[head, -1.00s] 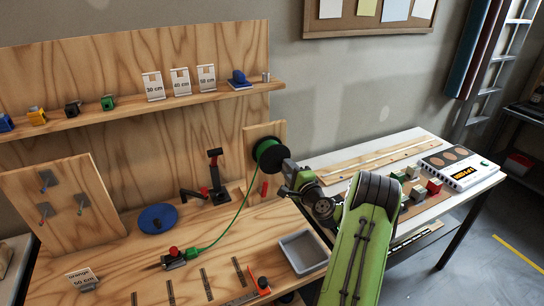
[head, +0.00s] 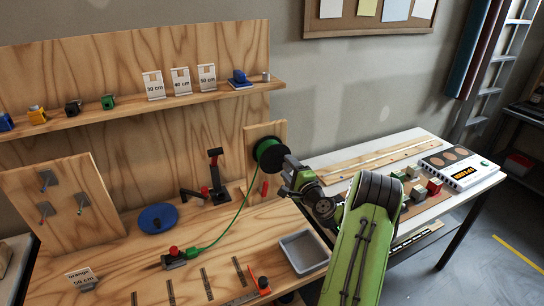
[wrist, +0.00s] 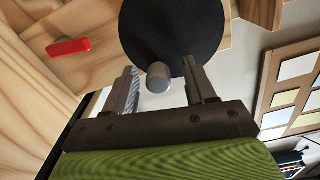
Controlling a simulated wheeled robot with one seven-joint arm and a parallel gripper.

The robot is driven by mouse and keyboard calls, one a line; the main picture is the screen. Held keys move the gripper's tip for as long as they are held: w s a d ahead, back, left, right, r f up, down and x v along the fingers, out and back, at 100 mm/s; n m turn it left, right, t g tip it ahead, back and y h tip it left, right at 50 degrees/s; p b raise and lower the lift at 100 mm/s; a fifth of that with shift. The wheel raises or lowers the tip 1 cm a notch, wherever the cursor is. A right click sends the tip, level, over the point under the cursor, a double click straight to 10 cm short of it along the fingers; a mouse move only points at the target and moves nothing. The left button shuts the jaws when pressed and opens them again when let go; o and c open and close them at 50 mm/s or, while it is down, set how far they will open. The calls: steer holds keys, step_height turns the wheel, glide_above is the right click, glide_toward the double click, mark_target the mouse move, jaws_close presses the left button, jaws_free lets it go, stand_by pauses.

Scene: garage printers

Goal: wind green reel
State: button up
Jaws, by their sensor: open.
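The green reel (head: 270,154) is mounted on an upright wooden board (head: 258,133) at the right end of the bench. Its dark round face (wrist: 172,30) fills the top of the wrist view, with a grey cylindrical knob (wrist: 158,77) standing out from it. A green strand (head: 238,208) runs from the reel down to a small device with a red knob (head: 174,254) on the bench. My gripper (wrist: 161,84) is open, its two fingers on either side of the knob. I cannot tell whether they touch it. The head view shows my gripper (head: 287,165) beside the reel.
A red handle (head: 265,188) is on the board below the reel. A grey tray (head: 303,251) and a blue disc (head: 158,218) lie on the bench. A white table (head: 330,165) with blocks (head: 413,172) and a control box (head: 460,167) stands to the right.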

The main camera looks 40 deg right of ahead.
steer(key=shift+b+v, duration=2)
steer(key=shift+v, duration=0.9)
steer(key=o, duration=0.6)
steer(key=shift+c, duration=0.2)
steer(key=b+v, duration=0.2)
steer(key=v, duration=1.3)
steer(key=shift+s+b, duration=0.3)
steer(key=shift+b, duration=0.05)
steer(key=shift+a, duration=0.15)
